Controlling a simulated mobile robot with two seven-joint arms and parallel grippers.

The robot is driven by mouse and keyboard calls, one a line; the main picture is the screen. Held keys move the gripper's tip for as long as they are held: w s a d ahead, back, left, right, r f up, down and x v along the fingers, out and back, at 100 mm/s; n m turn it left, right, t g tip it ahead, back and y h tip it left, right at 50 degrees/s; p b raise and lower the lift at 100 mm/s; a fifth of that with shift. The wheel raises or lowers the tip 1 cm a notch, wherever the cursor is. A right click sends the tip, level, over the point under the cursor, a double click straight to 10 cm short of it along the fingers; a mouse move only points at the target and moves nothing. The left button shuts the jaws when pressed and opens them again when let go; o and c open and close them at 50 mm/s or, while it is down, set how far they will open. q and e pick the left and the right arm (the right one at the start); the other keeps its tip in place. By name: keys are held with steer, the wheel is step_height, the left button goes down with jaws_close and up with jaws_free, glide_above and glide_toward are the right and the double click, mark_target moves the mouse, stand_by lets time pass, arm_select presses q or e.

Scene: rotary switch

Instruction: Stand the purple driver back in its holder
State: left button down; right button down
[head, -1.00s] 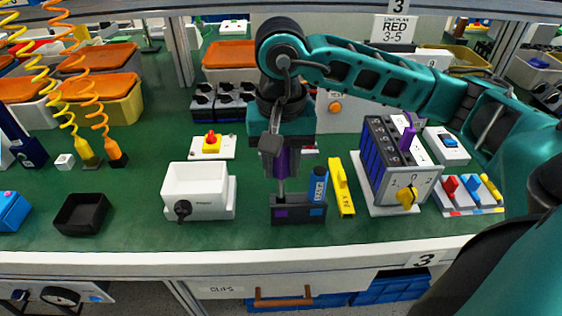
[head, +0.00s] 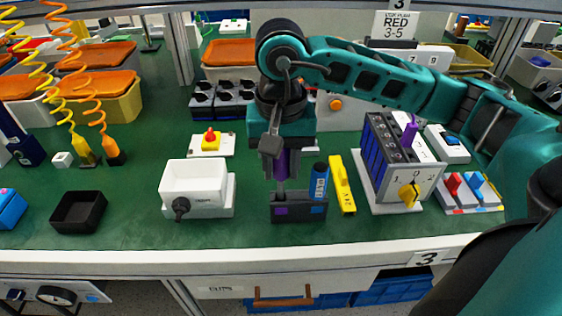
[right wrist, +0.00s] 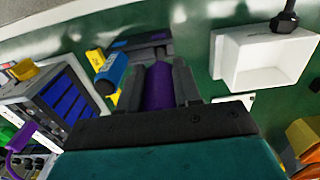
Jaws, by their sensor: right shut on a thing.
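The purple driver (head: 281,164) is upright in my right gripper (head: 280,172), shut around its handle. Its grey shaft points down at the left part of the dark holder (head: 312,210), above the purple mark. I cannot tell how far the tip is inside. A blue driver (head: 319,180) stands in the right part of the holder. My left gripper is not in view.
A white box (head: 193,182) with a black knob stands left of the holder. A yellow bar (head: 342,185) lies close at the right, then a panel with a yellow rotary switch (head: 409,194). A black tray (head: 79,211) is far left. Green bench between tray and box is clear.

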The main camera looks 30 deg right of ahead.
mark_target(281, 178)
steer(key=shift+f+b, duration=0.4)
steer(key=shift+f, duration=0.1)
steer(key=shift+f+b, duration=0.35)
steer(key=shift+b, duration=0.05)
steer(key=shift+f+b, duration=0.5)
steer(key=shift+b, duration=0.05)
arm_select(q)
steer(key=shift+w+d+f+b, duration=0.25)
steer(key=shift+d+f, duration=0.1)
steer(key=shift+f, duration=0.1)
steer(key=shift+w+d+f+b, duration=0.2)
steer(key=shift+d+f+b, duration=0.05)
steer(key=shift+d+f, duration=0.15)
arm_select(e)
steer(key=shift+f, duration=0.5)
steer(key=shift+f, duration=0.1)
